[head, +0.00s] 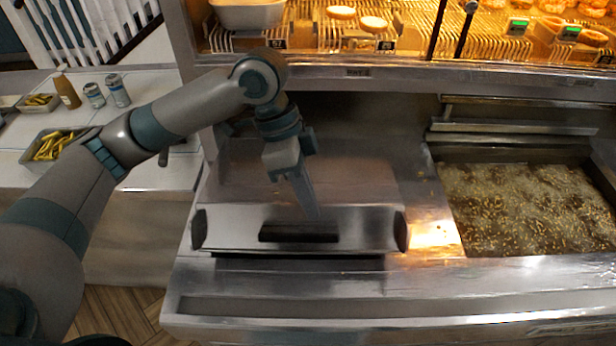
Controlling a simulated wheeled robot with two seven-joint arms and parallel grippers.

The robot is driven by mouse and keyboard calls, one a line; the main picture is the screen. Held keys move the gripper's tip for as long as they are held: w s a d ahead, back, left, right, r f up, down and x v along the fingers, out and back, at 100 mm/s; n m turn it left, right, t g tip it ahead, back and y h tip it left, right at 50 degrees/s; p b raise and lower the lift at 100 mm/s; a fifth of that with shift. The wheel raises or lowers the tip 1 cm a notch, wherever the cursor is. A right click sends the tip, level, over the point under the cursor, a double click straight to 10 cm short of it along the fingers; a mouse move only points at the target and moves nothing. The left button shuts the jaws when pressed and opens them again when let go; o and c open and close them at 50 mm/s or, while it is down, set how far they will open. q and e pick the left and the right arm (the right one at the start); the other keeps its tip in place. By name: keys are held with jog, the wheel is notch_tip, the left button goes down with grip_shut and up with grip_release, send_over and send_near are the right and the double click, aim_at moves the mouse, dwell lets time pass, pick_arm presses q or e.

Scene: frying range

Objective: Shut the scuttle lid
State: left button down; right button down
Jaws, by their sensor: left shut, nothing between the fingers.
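The scuttle lid (225,228) looks like a long steel panel with dark end pieces and a dark bar or slot in its middle. It sits on the steel counter left of the fryer, and a dark gap shows below its front edge. I cannot tell its exact angle. My left gripper (314,212) reaches in from the left and points down, its fingers together and empty. Its fingertips are over the dark bar of the lid; I cannot tell whether they touch it. My right gripper is not in view.
A fryer vat (525,205) of bubbling oil and food lies to the right. A heated shelf (400,75) with food spans the back above the counter. At left, a white counter (150,170) holds a sauce bottle (67,90), shakers and a tray of fries (55,146).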

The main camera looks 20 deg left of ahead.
pick_arm(q)
jog(key=shift+s+f, duration=0.2)
jog(key=shift+f, duration=0.1)
